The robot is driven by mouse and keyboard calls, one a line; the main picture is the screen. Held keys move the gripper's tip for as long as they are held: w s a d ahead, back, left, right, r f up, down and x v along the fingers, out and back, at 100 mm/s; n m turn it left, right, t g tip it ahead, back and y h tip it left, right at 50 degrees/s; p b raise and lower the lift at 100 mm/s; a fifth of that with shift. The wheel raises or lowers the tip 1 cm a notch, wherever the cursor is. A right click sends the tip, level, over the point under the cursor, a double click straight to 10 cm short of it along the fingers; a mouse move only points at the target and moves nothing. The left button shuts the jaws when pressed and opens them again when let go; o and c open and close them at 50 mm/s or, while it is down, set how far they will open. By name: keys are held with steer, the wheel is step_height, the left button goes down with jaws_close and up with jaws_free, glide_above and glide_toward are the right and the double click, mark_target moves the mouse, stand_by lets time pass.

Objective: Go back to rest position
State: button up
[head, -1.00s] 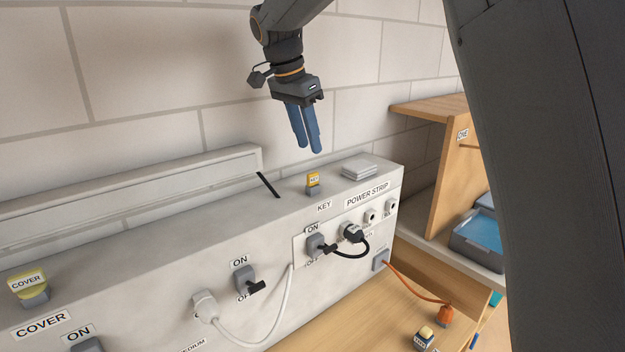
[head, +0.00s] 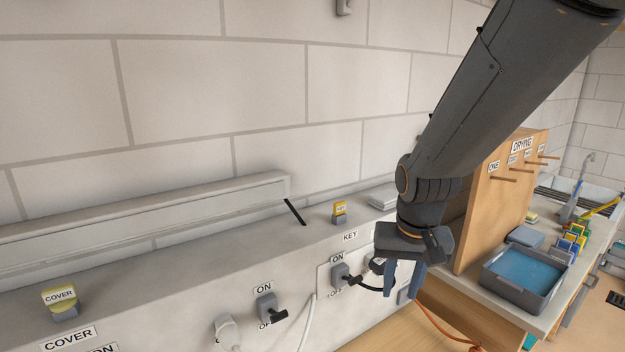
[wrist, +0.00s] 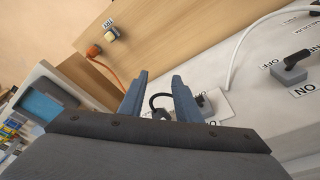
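My gripper (head: 404,278) hangs on my arm in front of the right end of the grey panel box in the head view, with its blue fingers pointing down. In the wrist view the two fingers (wrist: 157,95) stand apart with nothing held between them. A black cable loop shows behind the gap, and I see no contact with it. In the head view my gripper covers part of the power strip and its label.
The panel box carries a yellow COVER key (head: 61,301), a yellow KEY piece (head: 339,211), switches (head: 267,307) and a white plug (head: 227,332). At right are a wooden drying rack (head: 500,200) and a grey tray (head: 522,280) with blue inside. An orange cable (head: 440,322) hangs below my gripper.

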steer(key=s+d+f+n, duration=0.2)
steer(key=s+f, duration=0.1)
steer(key=s, duration=0.3)
step_height(320, 180, down, 11)
steer(key=g+b, duration=0.1)
steer(key=b, duration=0.8)
steer(key=shift+f+b, duration=0.2)
steer(key=shift+b, duration=0.2)
steer(key=shift+a, duration=0.15)
steer(key=shift+c, duration=0.5)
